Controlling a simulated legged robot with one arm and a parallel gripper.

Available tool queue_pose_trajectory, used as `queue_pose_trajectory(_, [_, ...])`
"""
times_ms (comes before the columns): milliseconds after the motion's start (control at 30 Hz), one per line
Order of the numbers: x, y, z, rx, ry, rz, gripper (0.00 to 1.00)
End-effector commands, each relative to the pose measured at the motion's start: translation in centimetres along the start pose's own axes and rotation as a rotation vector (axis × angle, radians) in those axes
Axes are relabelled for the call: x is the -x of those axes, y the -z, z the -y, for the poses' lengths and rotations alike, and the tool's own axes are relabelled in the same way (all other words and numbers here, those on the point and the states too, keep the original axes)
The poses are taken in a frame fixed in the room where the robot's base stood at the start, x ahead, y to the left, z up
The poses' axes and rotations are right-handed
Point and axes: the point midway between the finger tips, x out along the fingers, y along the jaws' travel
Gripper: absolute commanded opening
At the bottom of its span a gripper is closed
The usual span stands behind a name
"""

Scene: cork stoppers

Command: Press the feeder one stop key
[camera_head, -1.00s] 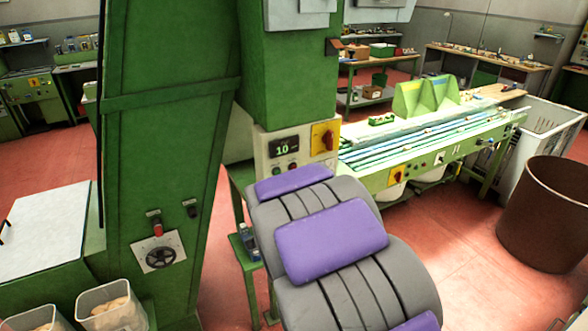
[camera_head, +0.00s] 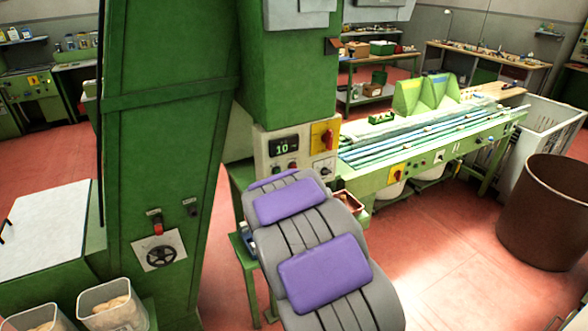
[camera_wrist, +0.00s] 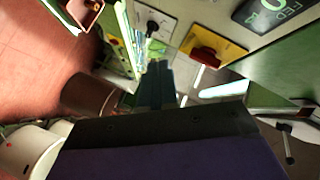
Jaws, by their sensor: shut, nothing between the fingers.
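The feeder panel (camera_head: 258,150) is a pale box on a green column, with a display (camera_head: 284,147) reading 10. Small keys (camera_head: 293,165) sit under the display; one looks reddish, but their labels are too small to read. In the wrist view the same panel (camera_wrist: 230,20) fills the top, with part of the display (camera_wrist: 272,12) at the upper right; I cannot make out the keys there. My gripper (camera_wrist: 158,72) is shut and empty, pointing along the panel and apparently just off it. In the head view my arm hides my gripper.
A red rotary switch on a yellow plate (camera_head: 325,136) and a black dial (camera_head: 322,168) sit right of the keys. A small reddish bin (camera_head: 349,200) is beside my arm. A green conveyor bench (camera_head: 420,165) stands to the right, with a brown drum (camera_head: 543,215) beyond open floor.

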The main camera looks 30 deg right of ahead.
Motion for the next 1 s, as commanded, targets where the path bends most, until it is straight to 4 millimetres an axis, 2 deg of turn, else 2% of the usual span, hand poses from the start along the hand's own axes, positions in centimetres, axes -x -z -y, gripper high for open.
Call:
queue_pose_trajectory(233, [-1.1,-0.6,1.1,0.001,0.001,-0.001,0.00])
queue_pose_trajectory(700, [-4.7,-3.4,3.8,-0.001,0.000,0.002,0.00])
queue_pose_trajectory(1000, [-5.9,-4.3,4.5,0.000,0.000,0.001,0.00])
